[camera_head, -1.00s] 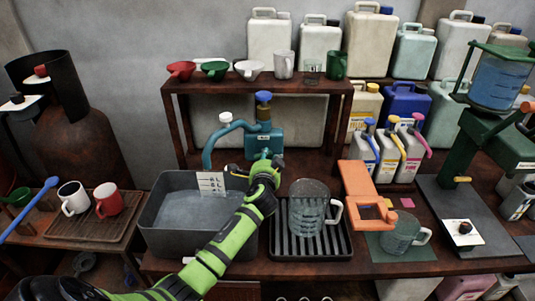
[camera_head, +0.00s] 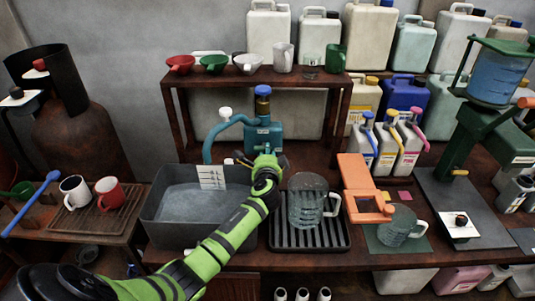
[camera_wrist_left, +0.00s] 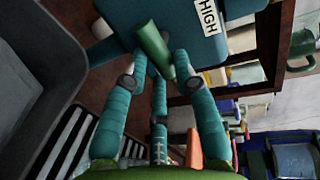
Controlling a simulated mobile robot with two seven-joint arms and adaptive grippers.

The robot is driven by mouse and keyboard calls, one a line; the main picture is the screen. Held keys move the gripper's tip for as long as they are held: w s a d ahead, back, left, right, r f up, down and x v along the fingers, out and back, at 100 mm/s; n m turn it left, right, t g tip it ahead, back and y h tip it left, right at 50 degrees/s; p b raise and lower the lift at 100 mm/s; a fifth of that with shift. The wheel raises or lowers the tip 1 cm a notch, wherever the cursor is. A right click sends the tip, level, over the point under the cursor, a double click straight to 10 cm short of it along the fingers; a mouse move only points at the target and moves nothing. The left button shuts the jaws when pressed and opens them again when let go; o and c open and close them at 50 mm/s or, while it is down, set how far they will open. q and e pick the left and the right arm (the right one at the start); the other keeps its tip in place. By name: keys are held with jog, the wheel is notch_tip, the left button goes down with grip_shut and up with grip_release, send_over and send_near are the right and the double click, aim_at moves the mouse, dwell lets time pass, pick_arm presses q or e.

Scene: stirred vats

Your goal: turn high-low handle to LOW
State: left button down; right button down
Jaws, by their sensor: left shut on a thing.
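The teal vat head (camera_head: 263,135), topped by a blue cap (camera_head: 263,90), stands below the rusty shelf at the back of the bench. A curved teal spout runs from it to the left. In the left wrist view a white label reading HIGH (camera_wrist_left: 208,17) sits on the teal body (camera_wrist_left: 180,15), beside a green cylindrical handle (camera_wrist_left: 153,47). My left gripper (camera_wrist_left: 158,64) has its teal fingers closed around the handle's near end. My right gripper is out of view.
A grey basin (camera_head: 170,215) stands left of my arm. A clear jug (camera_head: 306,200) on a ribbed tray (camera_head: 333,240) is close to its right. An orange stand (camera_head: 357,180) and coloured bottles are further right. Cups line the shelf (camera_head: 300,83) above.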

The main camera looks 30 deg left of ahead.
pick_arm(q)
jog(key=shift+a, duration=0.1)
jog(key=c, duration=1)
grip_release()
jog(key=shift+o, duration=0.2)
jog(key=shift+s, duration=0.1)
jog(key=v, duration=1.2)
jog(key=shift+f, duration=0.1)
